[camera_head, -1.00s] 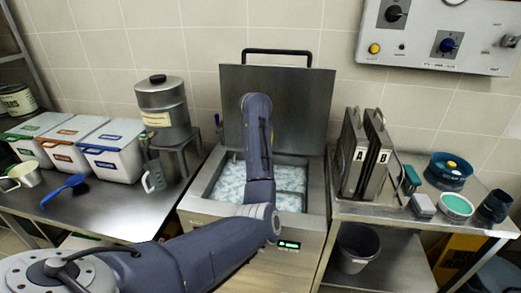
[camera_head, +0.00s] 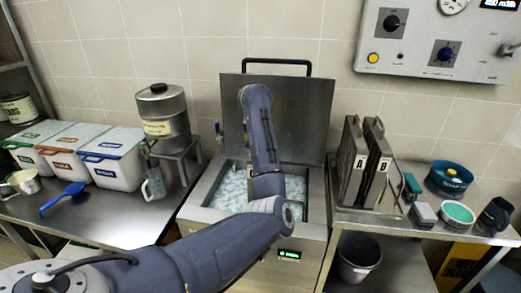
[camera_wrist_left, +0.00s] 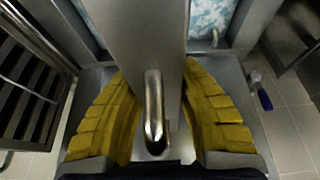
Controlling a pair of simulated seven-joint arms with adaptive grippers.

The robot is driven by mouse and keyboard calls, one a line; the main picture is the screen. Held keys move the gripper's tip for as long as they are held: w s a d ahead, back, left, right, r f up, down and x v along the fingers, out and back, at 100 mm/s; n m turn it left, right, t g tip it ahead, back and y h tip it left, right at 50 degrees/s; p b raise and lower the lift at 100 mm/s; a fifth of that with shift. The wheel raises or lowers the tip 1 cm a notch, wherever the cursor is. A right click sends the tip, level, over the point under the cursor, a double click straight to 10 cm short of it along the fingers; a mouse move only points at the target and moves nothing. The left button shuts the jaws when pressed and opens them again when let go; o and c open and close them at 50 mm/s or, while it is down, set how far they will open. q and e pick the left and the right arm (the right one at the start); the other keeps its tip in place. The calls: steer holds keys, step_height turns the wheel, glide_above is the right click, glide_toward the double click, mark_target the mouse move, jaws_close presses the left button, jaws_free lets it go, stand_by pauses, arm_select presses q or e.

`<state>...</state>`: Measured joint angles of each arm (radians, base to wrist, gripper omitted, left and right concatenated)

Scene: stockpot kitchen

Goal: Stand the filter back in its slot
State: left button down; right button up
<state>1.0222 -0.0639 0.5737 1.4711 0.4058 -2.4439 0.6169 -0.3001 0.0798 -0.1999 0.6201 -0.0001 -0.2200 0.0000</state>
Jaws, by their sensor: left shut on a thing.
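My left gripper (camera_wrist_left: 160,115) is shut on a flat grey metal plate (camera_wrist_left: 138,40) with a bright metal loop handle (camera_wrist_left: 154,105), which looks like the filter. Its yellow fingers lie on either side of it. In the wrist view the plate extends over the vat, with blue-white contents (camera_wrist_left: 210,18) beside it. In the head view my own forearm hides the gripper and the held plate. The open vat (camera_head: 208,188) holds the same blue-white contents (camera_head: 232,188); its slot cannot be made out. My right gripper is not in view.
The vat's lid (camera_head: 290,110) stands open behind. Plates marked A (camera_head: 353,165) and B (camera_head: 378,175) stand upright on the right table. A steel canister (camera_head: 163,115) on a stand and white bins (camera_head: 112,158) are at left. A grey bucket (camera_head: 357,258) is under the right table.

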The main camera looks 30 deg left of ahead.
arm_select(q)
steer(key=shift+r, duration=3.5)
steer(key=shift+r, duration=0.5)
steer(key=shift+f, duration=0.1)
